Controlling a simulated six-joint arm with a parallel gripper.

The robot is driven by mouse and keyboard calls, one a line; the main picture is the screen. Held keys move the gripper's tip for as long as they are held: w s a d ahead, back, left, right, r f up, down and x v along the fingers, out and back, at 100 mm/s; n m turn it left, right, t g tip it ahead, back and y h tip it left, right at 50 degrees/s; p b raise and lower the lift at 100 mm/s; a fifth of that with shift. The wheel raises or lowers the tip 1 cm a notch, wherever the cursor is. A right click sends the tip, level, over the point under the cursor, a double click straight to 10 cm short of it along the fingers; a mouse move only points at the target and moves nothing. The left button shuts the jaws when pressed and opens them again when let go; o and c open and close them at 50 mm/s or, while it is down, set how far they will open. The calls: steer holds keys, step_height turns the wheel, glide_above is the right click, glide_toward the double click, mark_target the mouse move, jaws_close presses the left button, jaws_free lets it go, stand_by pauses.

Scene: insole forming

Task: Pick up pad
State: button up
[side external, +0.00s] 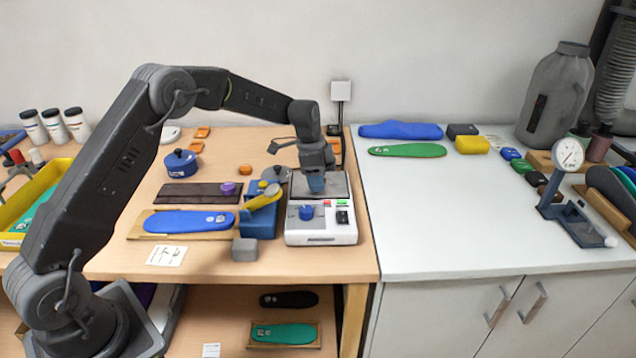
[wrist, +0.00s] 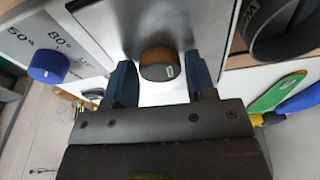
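My gripper (side external: 316,183) points down over the dark plate of the white heating unit (side external: 320,238) in the side view. In the wrist view, my gripper's two blue fingers (wrist: 161,82) are apart. Between and just beyond them sits a small round brown and dark piece (wrist: 160,66) with a green mark, on a pale shiny surface. It may be the pad, but I cannot tell for sure. Small gaps seem to show between it and the fingers. In the side view my gripper hides it.
A blue knob (side external: 306,212) is on the unit's front. To its left stand a blue block (side external: 262,222) with a yellow piece on it, a grey cube (side external: 245,250) and a blue insole (side external: 188,221) on a board. A white counter (side external: 420,220) on the right has clear room in front.

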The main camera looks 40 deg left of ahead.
steer(key=c, duration=0.6)
steer(key=shift+o, duration=0.2)
steer(key=shift+r, duration=0.1)
steer(key=shift+r, duration=0.55)
steer(key=r, duration=0.2)
steer(key=a+r, duration=0.1)
steer(key=shift+s+a+r, duration=0.1)
steer(key=shift+s+r, duration=0.25)
steer(key=s+a+r, duration=0.6)
steer(key=a, duration=0.2)
steer(key=shift+a, duration=0.25)
steer(key=s+d+f+n, duration=0.1)
steer(key=s+d+n, duration=0.2)
steer(key=d, duration=0.3)
steer(key=s+d+f+n, duration=0.1)
steer(key=s+d+n, duration=0.2)
steer(key=d, duration=0.3)
steer(key=shift+d+n+t+y, duration=0.3)
steer(key=shift+d+y, duration=0.1)
